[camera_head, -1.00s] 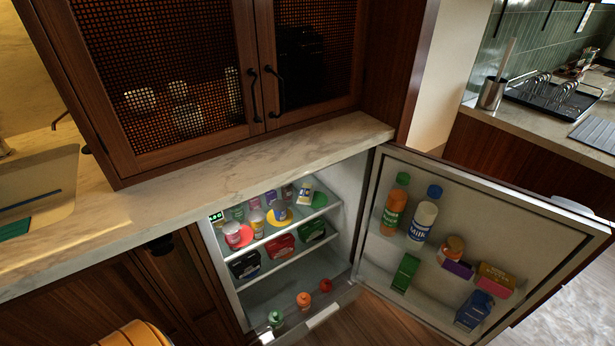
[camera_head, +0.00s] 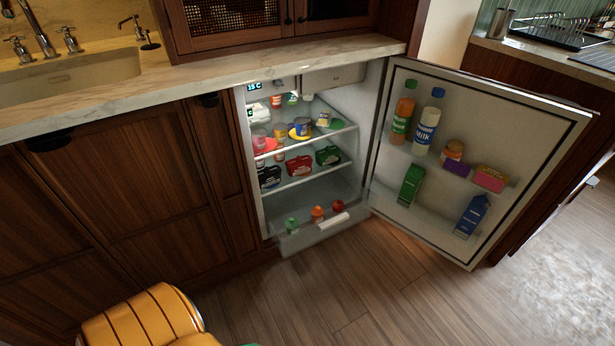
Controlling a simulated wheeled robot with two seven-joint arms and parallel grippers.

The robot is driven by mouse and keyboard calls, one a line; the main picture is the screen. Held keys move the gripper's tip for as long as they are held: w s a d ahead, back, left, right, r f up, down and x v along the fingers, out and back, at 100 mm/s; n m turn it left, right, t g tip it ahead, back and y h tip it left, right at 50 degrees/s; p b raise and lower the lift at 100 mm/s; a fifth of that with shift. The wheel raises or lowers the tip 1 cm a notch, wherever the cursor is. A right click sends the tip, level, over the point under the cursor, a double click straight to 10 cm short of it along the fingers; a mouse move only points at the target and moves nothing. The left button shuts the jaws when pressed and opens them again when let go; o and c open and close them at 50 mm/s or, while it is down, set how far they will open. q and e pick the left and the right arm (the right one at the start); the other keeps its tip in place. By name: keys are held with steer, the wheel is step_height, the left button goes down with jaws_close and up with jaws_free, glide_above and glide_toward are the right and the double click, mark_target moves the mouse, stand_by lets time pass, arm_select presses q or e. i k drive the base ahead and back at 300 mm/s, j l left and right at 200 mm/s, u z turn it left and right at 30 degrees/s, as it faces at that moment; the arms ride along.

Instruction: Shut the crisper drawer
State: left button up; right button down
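The crisper drawer (camera_head: 300,243) is the clear bin at the bottom of the open fridge (camera_head: 256,200). It is pulled out, with its front standing forward of the shelves and a pale handle (camera_head: 333,221) on it. A green item (camera_head: 292,225), an orange item (camera_head: 317,213) and a red item (camera_head: 338,206) show in the drawer, near its front. Neither of my grippers is in view.
The fridge door (camera_head: 400,165) stands wide open to the right, with bottles and cartons on its racks. Wood floor (camera_head: 350,290) before the drawer is clear. A yellow-orange striped rounded thing (camera_head: 145,315) is at the lower left. A marble counter (camera_head: 180,85) runs above.

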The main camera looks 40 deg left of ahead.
mark_target(337, 219)
steer(key=u, duration=1.1)
